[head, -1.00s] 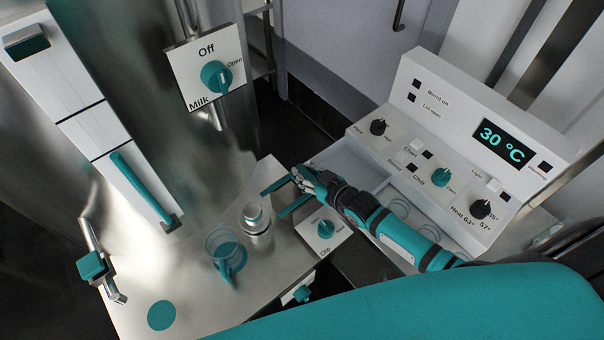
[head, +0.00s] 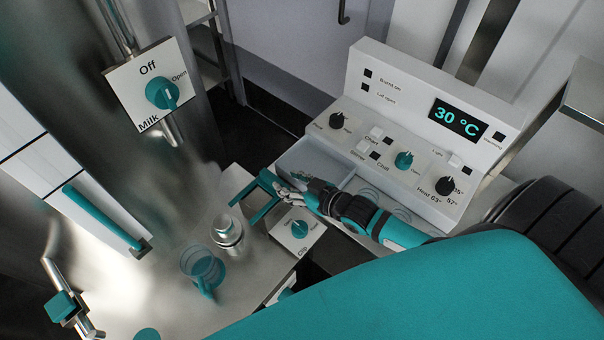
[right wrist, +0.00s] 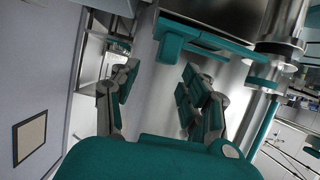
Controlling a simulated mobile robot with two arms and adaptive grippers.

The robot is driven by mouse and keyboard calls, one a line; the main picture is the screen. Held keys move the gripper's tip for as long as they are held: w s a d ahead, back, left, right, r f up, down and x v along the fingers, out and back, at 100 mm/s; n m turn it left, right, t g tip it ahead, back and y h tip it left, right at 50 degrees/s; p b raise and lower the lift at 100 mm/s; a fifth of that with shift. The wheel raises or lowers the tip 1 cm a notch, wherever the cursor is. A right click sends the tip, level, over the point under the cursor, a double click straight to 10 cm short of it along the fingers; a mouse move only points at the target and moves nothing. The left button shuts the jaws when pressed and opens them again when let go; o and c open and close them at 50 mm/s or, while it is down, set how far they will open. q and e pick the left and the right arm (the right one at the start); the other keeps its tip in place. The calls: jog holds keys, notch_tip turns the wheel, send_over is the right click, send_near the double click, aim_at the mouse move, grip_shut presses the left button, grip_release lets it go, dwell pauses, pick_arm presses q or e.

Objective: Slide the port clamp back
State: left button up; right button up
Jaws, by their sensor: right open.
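My right gripper (head: 245,208) is open and empty above the metal counter, its teal fingers apart and pointing left, near a steel canister (head: 226,232). In the right wrist view its two fingers (right wrist: 158,98) stand wide apart with nothing between them. A teal bar with a bent end (right wrist: 205,40) lies beyond the fingers in that view, against a pale metal surface. A plate with a teal knob (head: 299,229) is just below the right gripper in the head view. I cannot tell for sure which part is the port clamp. My left gripper is not in view.
A clear cup with a teal handle (head: 203,268) stands on the counter (head: 190,312). A control panel (head: 420,130) reads 30 °C, with a tray (head: 318,160) before it. The milk valve plate (head: 153,88) is upper left; a long teal handle (head: 103,216) is at left.

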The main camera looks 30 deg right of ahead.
jog(key=v, duration=0.5)
jog(key=shift+w, duration=0.1)
dwell(0.3)
jog(key=s+a+r+m+g+h, duration=0.2)
jog(key=s+g+h, duration=0.2)
jog(key=s+g, duration=0.9)
jog(key=s+f+t, duration=0.1)
jog(key=s+f, duration=0.2)
jog(key=f, duration=1)
jog(key=s+f+t, duration=0.1)
jog(key=s+f, duration=0.1)
jog(key=f, duration=1.2)
jog(key=s+d+f, duration=0.3)
jog(key=s+f, duration=1.2)
jog(key=s, duration=0.1)
jog(key=shift+s+f+g+h, duration=0.3)
jog(key=shift+s+f+g, duration=0.05)
jog(key=shift+f+g, duration=0.05)
